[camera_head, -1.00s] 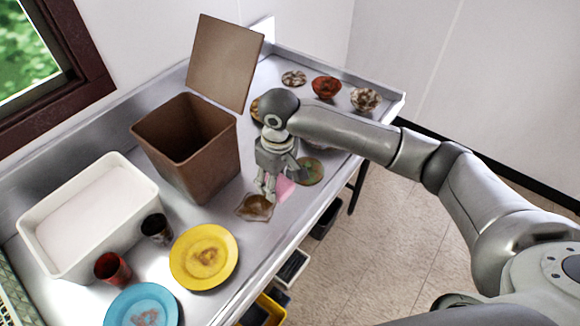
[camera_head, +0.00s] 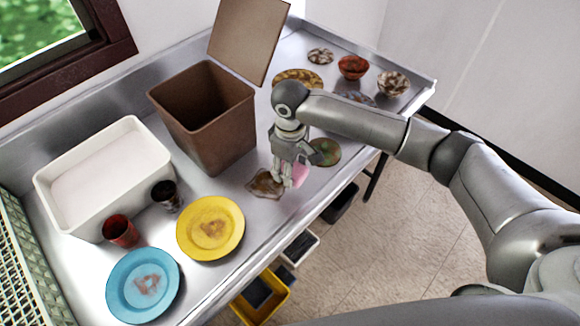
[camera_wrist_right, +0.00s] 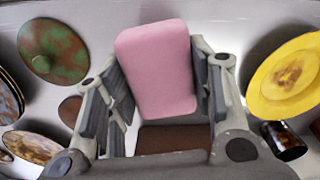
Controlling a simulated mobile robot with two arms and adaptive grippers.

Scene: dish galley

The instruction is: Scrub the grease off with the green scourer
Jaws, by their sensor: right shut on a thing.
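A brown grease patch (camera_head: 265,183) lies on the steel counter, between the brown bin and the front edge. My right gripper (camera_head: 288,180) is just to the right of the patch, low over the counter. It is shut on a pink sponge (camera_wrist_right: 157,68), which also shows beside the fingers in the head view (camera_head: 300,174). The sponge fills the space between the two fingers. Whether it touches the counter or the grease cannot be told. I see no green scourer in these views. My left gripper is not in view.
The open brown bin (camera_head: 205,128) stands behind the patch. A stained yellow plate (camera_head: 211,245), a blue plate (camera_head: 128,300) and two dirty cups stand left. A white tub (camera_head: 80,205) stands left.

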